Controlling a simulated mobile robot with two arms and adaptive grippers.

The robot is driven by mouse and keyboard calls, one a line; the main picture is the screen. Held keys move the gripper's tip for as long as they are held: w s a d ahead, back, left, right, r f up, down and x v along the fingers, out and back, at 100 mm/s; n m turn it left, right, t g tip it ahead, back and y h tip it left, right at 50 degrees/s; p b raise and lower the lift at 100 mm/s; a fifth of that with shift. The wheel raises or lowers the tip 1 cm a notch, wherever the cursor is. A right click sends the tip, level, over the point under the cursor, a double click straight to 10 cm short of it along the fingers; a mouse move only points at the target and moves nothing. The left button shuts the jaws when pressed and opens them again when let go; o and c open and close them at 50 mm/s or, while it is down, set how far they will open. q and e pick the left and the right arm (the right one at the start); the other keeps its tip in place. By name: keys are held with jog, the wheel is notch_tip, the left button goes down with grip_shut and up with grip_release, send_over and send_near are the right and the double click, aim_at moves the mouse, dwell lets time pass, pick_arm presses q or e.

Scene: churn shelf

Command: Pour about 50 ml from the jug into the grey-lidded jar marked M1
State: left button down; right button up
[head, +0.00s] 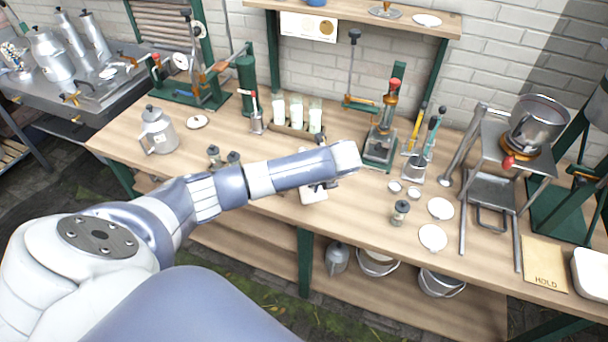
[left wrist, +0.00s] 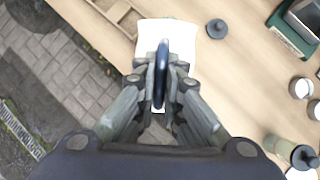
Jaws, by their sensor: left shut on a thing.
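My left gripper (left wrist: 162,85) is shut on a narrow dark blue thing (left wrist: 162,72), seen edge-on between the fingers; I cannot tell whether it is part of the jug. In the head view my forearm hides most of that gripper and what it holds. A white flat-topped thing (left wrist: 180,28) lies below the gripper; its edge shows in the head view (head: 314,195). Small jars with dark or grey lids stand left of my forearm (head: 214,155) and at the right (head: 400,212). No M1 mark is readable. My right gripper is not in view.
A lidded metal can (head: 160,132) stands at the left of the bench. Several white-filled bottles (head: 297,112) stand in a rack at the back. A green press (head: 382,140) and a metal stand with a pot (head: 537,122) are at the right. White discs (head: 432,238) lie near the front edge.

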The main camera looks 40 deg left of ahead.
pick_arm(q)
jog(key=shift+s+d+r, duration=0.1)
jog(key=shift+d+r, duration=0.05)
jog(key=shift+d, duration=0.1)
jog(key=shift+s+d, duration=0.1)
jog(key=shift+s, duration=0.05)
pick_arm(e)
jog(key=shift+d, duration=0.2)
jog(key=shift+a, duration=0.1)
pick_arm(q)
jog(key=shift+s+d, duration=0.1)
jog(key=shift+d, duration=0.05)
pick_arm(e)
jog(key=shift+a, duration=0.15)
pick_arm(q)
jog(key=shift+r, duration=0.1)
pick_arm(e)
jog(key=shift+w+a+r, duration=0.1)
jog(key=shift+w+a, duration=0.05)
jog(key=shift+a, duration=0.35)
pick_arm(q)
jog(key=shift+r+h, duration=0.15)
jog(key=shift+h, duration=0.15)
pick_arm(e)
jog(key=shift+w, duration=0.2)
